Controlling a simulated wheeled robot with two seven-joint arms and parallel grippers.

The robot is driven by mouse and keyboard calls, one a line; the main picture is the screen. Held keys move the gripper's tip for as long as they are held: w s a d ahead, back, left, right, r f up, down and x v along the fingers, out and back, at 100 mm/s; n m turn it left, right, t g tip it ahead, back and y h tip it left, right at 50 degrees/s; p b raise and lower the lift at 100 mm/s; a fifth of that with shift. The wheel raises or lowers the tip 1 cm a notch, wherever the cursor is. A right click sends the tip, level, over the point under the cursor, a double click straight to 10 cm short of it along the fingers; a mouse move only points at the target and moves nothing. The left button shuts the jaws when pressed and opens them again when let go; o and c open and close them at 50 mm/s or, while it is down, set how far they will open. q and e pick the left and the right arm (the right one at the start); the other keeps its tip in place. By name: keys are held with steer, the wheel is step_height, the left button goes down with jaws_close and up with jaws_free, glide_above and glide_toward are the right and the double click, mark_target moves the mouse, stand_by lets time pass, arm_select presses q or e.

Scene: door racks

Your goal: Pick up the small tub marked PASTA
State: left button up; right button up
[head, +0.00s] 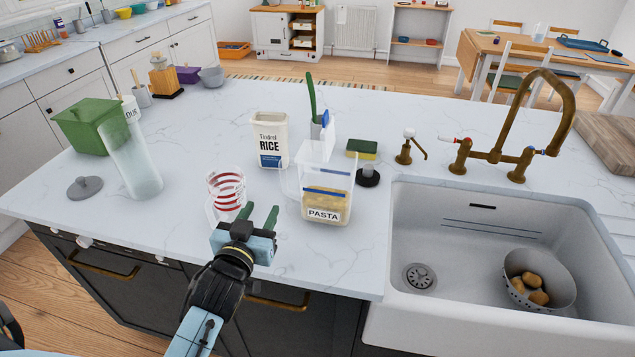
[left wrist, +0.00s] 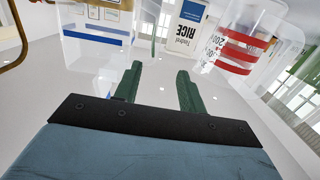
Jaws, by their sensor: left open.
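The PASTA tub (head: 323,211) is clear, with a white label and pale contents, and stands on the worktop left of the sink. A clear, taller vessel with a handle (head: 290,181) overlaps it; I cannot tell exactly how they stand. My left gripper (head: 260,213) is open and empty, left of the tub and apart from it, just in front of the red-striped measuring jug (head: 226,193). In the left wrist view, which is upside down, the open fingers (left wrist: 158,74) point between clear ware with a blue band (left wrist: 92,32) and the striped jug (left wrist: 240,45). My right gripper is not in view.
A RICE tub (head: 270,140) stands behind. A sponge (head: 362,148) and black round item (head: 368,177) lie behind right. A tall glass cylinder (head: 136,165) and green box (head: 88,124) stand left. The sink (head: 480,220) is right. The front worktop is clear.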

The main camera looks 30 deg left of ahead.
mark_target(282, 175)
arm_select(q)
steer(key=shift+t, duration=0.4)
steer(key=shift+d+x, duration=0.2)
steer(key=shift+x, duration=3.25)
steer(key=shift+d+x, duration=0.15)
steer(key=shift+x, duration=3.3)
jaws_close()
